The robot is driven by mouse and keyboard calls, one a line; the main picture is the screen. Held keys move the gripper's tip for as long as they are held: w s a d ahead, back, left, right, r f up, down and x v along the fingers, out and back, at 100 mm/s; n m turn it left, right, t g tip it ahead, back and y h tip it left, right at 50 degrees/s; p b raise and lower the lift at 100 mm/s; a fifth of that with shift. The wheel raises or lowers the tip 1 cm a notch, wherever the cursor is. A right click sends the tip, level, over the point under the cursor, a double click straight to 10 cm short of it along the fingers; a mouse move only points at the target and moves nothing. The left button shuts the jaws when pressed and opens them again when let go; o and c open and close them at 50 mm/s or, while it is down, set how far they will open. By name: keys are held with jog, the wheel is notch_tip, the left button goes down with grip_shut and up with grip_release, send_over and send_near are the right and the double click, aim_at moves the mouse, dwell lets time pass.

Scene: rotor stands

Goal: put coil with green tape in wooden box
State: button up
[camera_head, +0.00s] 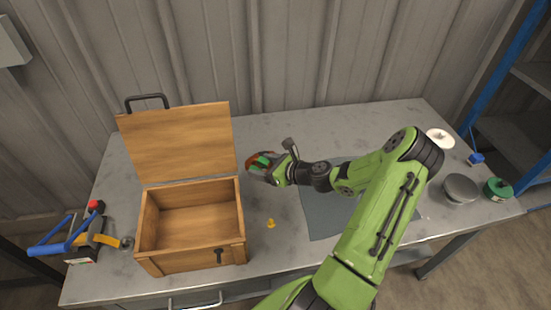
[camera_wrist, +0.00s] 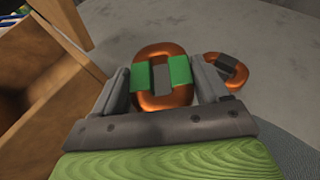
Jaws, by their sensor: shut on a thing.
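The copper coil with green tape (camera_wrist: 161,76) is between the two fingers of my gripper (camera_wrist: 163,82) in the wrist view, with the green bands at the fingers. In the head view my gripper (camera_head: 266,170) holds the green-taped coil (camera_head: 263,159) to the right of the wooden box. The wooden box (camera_head: 191,256) stands on the table with its lid (camera_head: 178,141) open and leaning back. Its inside looks empty. In the wrist view a wooden side of the box (camera_wrist: 38,112) shows at the left, apart from the coil.
A second copper coil with dark tape (camera_wrist: 227,70) lies on the table beside my gripper. A small yellow piece (camera_head: 270,223) lies right of the box. A grey mat (camera_head: 320,216) lies under my arm. Tools with blue handles (camera_head: 62,240) lie left of the box.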

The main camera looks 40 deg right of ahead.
aim_at(266, 190)
notch_tip(266, 190, down, 10)
jog(key=b, duration=0.3)
jog(key=shift+s+d+r+b, duration=0.1)
jog(key=shift+s+b, duration=0.05)
jog(key=shift+b, duration=0.15)
jog(key=o, duration=1.3)
jog(key=shift+o, duration=0.2)
jog(key=shift+r, duration=0.1)
